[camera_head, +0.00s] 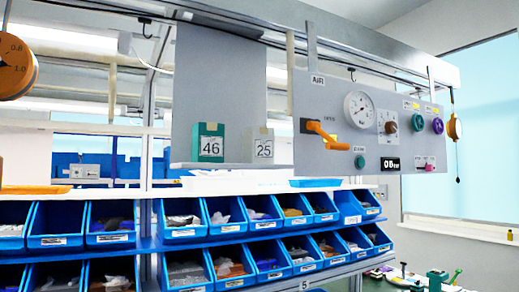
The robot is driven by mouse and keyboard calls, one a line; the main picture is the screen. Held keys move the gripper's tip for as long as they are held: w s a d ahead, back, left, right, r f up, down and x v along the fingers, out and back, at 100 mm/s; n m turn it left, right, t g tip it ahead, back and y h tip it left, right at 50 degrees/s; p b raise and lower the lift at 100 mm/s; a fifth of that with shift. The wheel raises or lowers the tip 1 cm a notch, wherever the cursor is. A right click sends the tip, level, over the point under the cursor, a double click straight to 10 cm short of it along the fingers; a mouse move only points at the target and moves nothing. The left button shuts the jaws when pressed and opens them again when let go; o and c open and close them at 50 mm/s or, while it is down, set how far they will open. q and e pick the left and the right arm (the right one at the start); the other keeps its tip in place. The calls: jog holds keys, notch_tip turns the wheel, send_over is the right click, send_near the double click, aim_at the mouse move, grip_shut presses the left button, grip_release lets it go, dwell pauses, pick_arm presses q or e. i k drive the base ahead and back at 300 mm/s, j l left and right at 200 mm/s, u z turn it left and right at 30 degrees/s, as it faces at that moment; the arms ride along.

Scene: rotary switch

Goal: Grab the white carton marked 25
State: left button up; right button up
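The white carton marked 25 (260,147) stands upright on a narrow shelf (226,166) in front of a grey panel. A green carton marked 46 (208,143) stands to its left on the same shelf, with a gap between the two. Neither of my grippers is in the head view, so their position and state do not show.
A grey control panel (340,100) with a gauge, knobs and an orange handle (326,135) hangs close to the right of the carton. Blue bins (185,225) fill the racks below.

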aim_at(258, 142)
jog(key=l+z, duration=0.85)
